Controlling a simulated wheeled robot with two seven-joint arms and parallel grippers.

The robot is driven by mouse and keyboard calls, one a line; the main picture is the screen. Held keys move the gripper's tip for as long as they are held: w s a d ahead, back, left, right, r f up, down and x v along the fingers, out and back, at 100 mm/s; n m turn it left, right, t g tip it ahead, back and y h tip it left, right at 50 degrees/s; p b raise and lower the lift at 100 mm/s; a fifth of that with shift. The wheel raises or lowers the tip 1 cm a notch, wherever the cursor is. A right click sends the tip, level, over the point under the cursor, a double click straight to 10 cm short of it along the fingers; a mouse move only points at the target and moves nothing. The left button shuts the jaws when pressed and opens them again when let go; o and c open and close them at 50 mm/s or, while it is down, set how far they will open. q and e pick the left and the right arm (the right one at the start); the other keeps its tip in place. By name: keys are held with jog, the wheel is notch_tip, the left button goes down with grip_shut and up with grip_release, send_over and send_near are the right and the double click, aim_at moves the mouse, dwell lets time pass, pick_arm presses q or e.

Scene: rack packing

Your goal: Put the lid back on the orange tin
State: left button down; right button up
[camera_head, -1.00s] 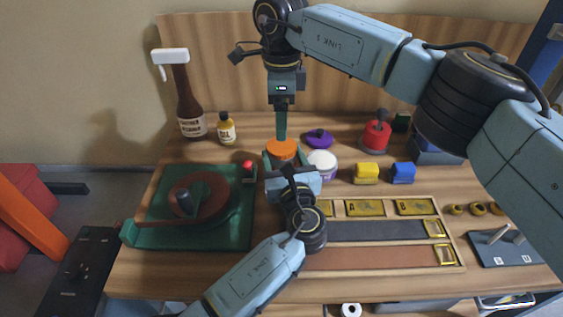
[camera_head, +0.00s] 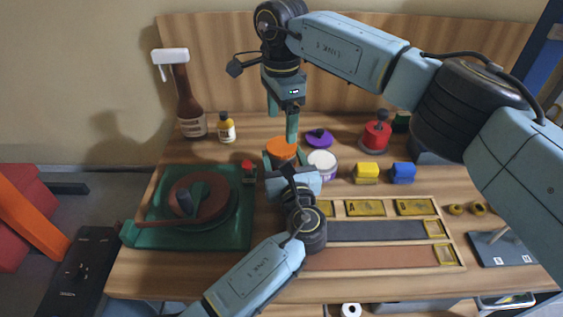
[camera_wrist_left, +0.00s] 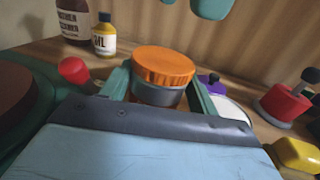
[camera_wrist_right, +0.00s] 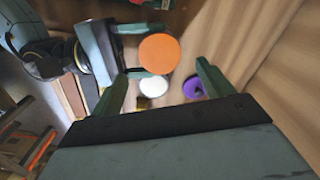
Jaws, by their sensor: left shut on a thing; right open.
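The orange lid (camera_head: 280,148) sits on top of the tin, and in the left wrist view the lid (camera_wrist_left: 163,68) looks level over the grey tin body (camera_wrist_left: 158,97). My left gripper (camera_head: 283,160) is shut on the tin body, with one finger on each side below the lid. My right gripper (camera_head: 282,128) is open and empty just above the lid. In the right wrist view the lid (camera_wrist_right: 160,53) lies beyond its spread fingers, apart from them. The lower tin body is hidden by my left gripper.
A white tin (camera_head: 321,162) and a purple lid (camera_head: 319,138) stand close to the right. A green turntable (camera_head: 235,235) is at left, with bottles behind.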

aim_at(281, 145)
notch_tip(281, 145, down, 6)
jog(key=shift+r, duration=0.1)
dwell(0.4)
jog(key=c, duration=1)
jog(key=shift+o, duration=0.2)
jog(key=m, duration=0.4)
jog(key=shift+m, duration=1.4)
jog(key=shift+c, duration=0.3)
jog(key=shift+d, duration=0.1)
jog(key=o, duration=1.1)
